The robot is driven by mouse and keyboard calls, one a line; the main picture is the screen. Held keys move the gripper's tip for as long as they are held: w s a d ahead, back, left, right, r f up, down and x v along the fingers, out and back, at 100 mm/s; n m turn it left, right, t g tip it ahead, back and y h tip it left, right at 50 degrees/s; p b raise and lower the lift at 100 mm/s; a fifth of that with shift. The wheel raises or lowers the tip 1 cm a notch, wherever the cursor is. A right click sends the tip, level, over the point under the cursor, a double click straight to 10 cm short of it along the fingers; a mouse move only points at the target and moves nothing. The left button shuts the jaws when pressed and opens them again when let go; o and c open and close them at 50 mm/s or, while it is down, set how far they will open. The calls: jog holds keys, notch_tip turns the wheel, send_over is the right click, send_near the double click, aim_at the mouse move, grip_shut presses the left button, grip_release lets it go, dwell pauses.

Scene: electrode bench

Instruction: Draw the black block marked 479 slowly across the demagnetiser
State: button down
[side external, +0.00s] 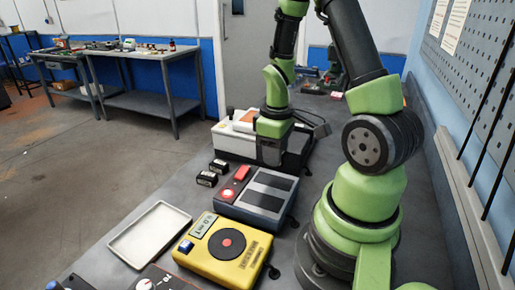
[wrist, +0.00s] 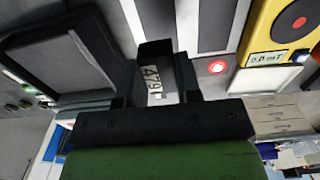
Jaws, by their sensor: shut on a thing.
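The black block marked 479 (wrist: 152,74) is between the fingers of my gripper (wrist: 157,88) in the wrist view, its white label facing the camera. My gripper is shut on it. In the side view my gripper (side external: 270,152) is at the far end of the demagnetiser (side external: 268,206), and the held block cannot be made out. The demagnetiser is a grey box with dark stripes on top, a red switch and a red lamp. Its striped top (wrist: 222,25) lies beyond the block in the wrist view, where the red lamp (wrist: 217,67) glows. I cannot tell the block's height above it.
Two black labelled blocks (side external: 207,178) stand left of the demagnetiser. A yellow meter (side external: 215,268) is in front, reading about 0.0 mT in the wrist view. An empty white tray (side external: 118,246) lies to its left. A white-topped device (side external: 231,133) stands behind, close to my gripper.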

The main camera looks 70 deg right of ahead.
aim_at(274, 181)
jog(key=shift+f, duration=2.7)
jog(key=shift+f, duration=0.15)
jog(key=shift+a, duration=3.75)
jog(key=shift+r, duration=0.3)
jog(key=shift+a+r, duration=0.25)
jog(key=shift+r, duration=0.85)
jog(key=shift+a+r, duration=0.25)
jog(key=shift+r, duration=0.8)
jog(key=shift+r, duration=0.15)
jog(key=shift+r, duration=2.1)
